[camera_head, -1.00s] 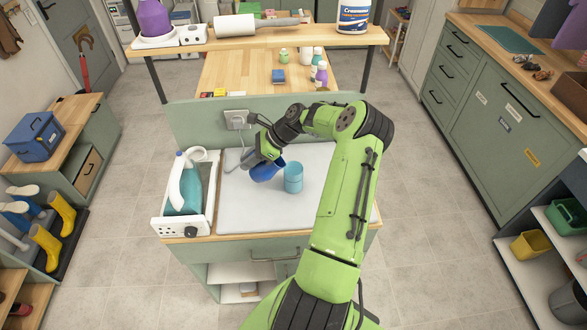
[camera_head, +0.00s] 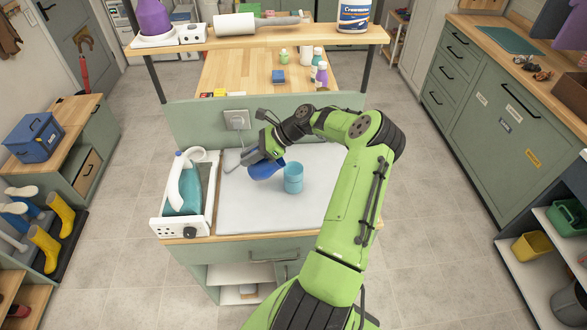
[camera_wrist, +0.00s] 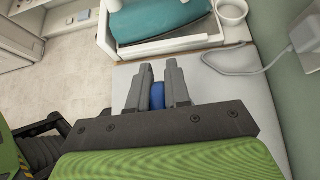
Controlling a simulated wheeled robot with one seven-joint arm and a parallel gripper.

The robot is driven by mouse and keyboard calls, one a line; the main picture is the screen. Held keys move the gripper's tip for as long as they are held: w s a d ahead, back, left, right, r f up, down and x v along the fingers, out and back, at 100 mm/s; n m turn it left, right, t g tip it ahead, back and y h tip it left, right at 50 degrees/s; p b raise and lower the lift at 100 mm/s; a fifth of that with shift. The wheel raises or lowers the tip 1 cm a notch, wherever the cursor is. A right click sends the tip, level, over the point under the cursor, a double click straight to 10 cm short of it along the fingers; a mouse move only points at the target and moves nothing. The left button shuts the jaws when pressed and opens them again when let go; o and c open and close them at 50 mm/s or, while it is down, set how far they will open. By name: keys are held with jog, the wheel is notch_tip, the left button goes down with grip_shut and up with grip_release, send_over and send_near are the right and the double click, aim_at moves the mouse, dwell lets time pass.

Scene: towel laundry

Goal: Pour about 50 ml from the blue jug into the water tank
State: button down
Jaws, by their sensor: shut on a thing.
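The blue jug (camera_head: 265,169) is in my gripper (camera_head: 259,156), above the left part of the grey worktop mat. The jug looks tilted, its lower right end close to the rim of a light blue cylindrical container (camera_head: 293,178). I cannot tell whether they touch or whether liquid flows. In the wrist view my gripper (camera_wrist: 159,70) is shut on the jug, with a strip of blue (camera_wrist: 157,95) between its fingers. The light blue container stands upright on the mat and may be the water tank. The jug's inside is hidden.
Left of the mat (camera_head: 245,218), a teal, white-handled appliance (camera_head: 184,195) sits on a white base (camera_head: 172,228) with a dial. A wall socket (camera_head: 237,120) with a grey cable is behind. A shelf (camera_head: 260,38) spans the back. The mat's front right is clear.

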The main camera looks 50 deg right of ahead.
jog(key=shift+s+d+r+t+y+b, duration=0.15)
jog(key=shift+r+t+y+b, duration=0.15)
jog(key=shift+r+b, duration=0.1)
jog(key=shift+s+d+r+t+y+b, duration=0.1)
jog(key=shift+s+r+t+y+b, duration=0.05)
jog(key=shift+r+t+y+b, duration=0.15)
dwell(0.6)
jog(key=shift+s+d+r+t+y+b, duration=0.45)
jog(key=shift+r+t+y+b, duration=0.15)
jog(key=shift+r+b, duration=0.15)
dwell(1.8)
jog(key=shift+s+d+r+p, duration=0.1)
jog(key=shift+r+p, duration=0.05)
jog(key=shift+p, duration=0.2)
